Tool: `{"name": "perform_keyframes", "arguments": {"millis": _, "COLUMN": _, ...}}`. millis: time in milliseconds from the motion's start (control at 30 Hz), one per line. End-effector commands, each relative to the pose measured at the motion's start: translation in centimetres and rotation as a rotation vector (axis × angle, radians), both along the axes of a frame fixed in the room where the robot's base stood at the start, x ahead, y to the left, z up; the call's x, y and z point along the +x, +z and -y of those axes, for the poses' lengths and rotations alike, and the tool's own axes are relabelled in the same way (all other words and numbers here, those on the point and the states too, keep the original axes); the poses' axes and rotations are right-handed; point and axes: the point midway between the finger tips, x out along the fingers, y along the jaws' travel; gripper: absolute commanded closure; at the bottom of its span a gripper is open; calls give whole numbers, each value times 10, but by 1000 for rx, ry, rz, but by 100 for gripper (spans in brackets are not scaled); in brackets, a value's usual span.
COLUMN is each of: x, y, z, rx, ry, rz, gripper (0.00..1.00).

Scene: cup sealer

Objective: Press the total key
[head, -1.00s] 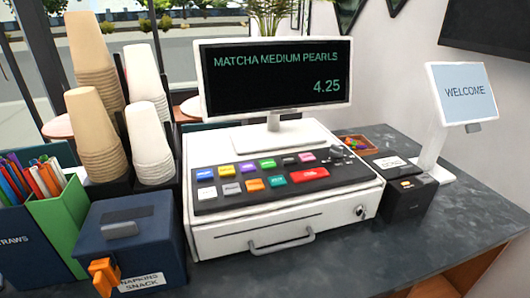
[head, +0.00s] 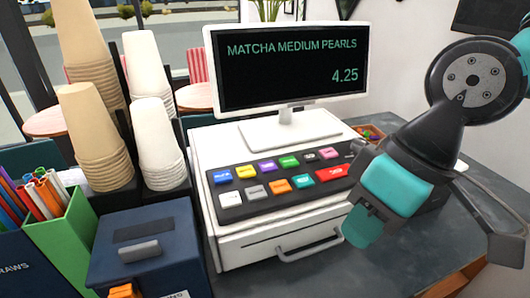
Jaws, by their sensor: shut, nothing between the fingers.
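A white cash register (head: 225,245) stands on the dark counter. Its black key panel (head: 240,212) carries several coloured keys. A wide red key (head: 333,173) sits at the right of the front row; its label is too small to read. The screen (head: 293,68) above reads MATCHA MEDIUM PEARLS and 4.25. My gripper (head: 354,232), black with teal parts, has come in from the right. It is shut and empty, in front of the register's right side, and appears just right of the red key. It hides the register's right end and key lock. I cannot tell its height above the panel.
Stacked cups (head: 155,145) in a dark holder stand left of the register. A dark blue napkin box (head: 145,245) and a green straw bin (head: 65,240) stand at the front left. A small tray of coloured items (head: 370,132) lies behind my arm.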

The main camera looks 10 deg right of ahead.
Motion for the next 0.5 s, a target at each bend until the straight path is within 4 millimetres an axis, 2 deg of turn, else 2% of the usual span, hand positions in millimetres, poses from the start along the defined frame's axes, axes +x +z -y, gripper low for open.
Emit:
{"name": "perform_keyframes", "arguments": {"millis": 400, "x": 1, "y": 1, "z": 0, "rx": 1, "ry": -1, "rz": 0, "gripper": 100}}
{"name": "perform_keyframes", "arguments": {"millis": 500, "x": 14, "y": 8, "z": -2, "rx": 18, "ry": -26, "rz": 6, "gripper": 100}}
